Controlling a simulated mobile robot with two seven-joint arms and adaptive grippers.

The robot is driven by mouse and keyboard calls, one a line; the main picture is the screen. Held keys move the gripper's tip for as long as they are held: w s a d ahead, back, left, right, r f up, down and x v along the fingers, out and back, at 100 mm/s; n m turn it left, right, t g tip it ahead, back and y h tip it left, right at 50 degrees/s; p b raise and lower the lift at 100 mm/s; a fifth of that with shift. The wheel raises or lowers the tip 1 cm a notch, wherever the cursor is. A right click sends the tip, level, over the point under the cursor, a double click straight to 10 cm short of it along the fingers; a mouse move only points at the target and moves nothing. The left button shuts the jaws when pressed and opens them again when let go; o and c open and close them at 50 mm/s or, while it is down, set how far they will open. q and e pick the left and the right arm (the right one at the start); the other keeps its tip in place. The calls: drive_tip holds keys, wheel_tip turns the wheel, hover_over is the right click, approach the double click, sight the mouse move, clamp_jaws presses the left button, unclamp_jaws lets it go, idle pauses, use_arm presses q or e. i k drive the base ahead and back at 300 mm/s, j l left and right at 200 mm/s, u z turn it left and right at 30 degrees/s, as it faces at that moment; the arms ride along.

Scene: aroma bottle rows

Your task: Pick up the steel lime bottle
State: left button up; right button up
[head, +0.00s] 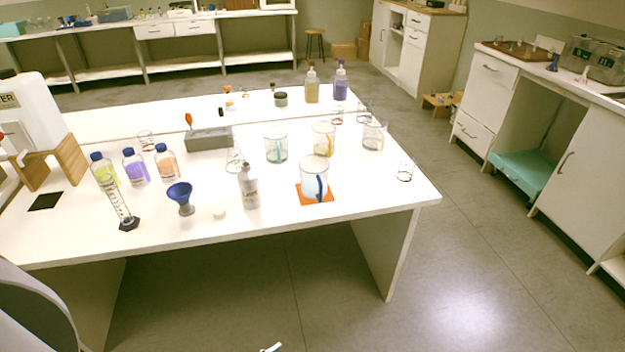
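A steel-grey bottle (249,188) with a narrow neck and a small label stands upright near the front edge of the white table, left of the orange mat. Its label is too small to read, so I cannot confirm that it is the lime one. A bottle with yellow-green liquid (104,172) and a blue cap stands farther left, in a row with a purple one (135,168) and an orange one (167,163). Neither of my grippers is clearly in view. A small white piece at the bottom edge cannot be identified.
Near the steel-grey bottle are a blue funnel (181,193), a small white lid (219,212), a glass flask (234,160) and a glass jug (314,178) on an orange mat (302,198). A graduated cylinder (119,203) stands at the left.

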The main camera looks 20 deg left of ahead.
sight(247, 177)
drive_tip(key=l+u, duration=0.1)
drive_tip(key=u, duration=0.3)
drive_tip(key=i+l+u, duration=0.1)
drive_tip(key=u, duration=0.3)
drive_tip(key=l+u, duration=0.15)
drive_tip(key=u, duration=0.25)
drive_tip(key=l+u, duration=0.25)
drive_tip(key=l, duration=0.25)
drive_tip(key=l+u, duration=0.25)
drive_tip(key=l, duration=0.25)
